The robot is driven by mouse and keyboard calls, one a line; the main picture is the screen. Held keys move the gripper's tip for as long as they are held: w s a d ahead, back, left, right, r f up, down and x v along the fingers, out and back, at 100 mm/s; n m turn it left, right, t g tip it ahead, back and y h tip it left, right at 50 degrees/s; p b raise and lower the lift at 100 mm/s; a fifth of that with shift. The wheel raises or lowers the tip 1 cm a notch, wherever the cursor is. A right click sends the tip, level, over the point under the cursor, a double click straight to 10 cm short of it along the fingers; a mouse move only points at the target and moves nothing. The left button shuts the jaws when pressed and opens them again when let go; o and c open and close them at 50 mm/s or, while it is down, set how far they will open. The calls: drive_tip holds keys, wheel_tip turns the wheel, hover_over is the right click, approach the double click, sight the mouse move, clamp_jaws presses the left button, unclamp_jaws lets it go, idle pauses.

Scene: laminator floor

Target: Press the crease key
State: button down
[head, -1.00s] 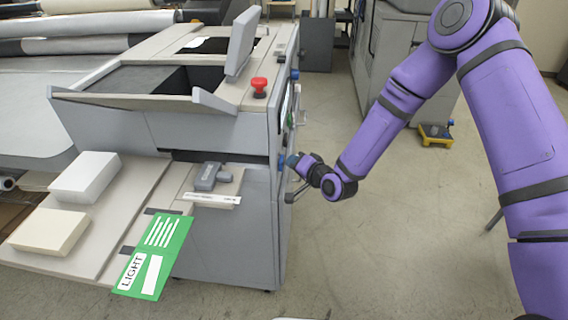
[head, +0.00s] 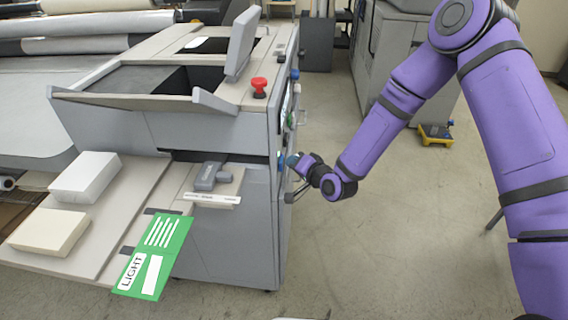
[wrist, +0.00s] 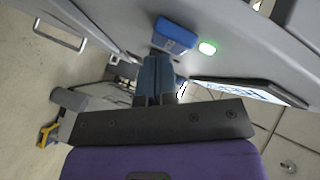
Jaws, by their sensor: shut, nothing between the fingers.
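In the head view my gripper (head: 291,162) is at the right side of the grey machine (head: 235,235), and the panel there is seen edge-on.
A screen (wrist: 250,92) is on the panel to the right in the wrist view, and a metal handle (wrist: 60,35) is at upper left. A red knob (head: 259,87) stands on the machine top. A green card (head: 154,256) lies at the shelf's front.

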drive_tip(key=shift+d, duration=0.45)
drive_tip(key=d, duration=0.6)
idle(0.4)
drive_tip(key=shift+r, duration=0.1)
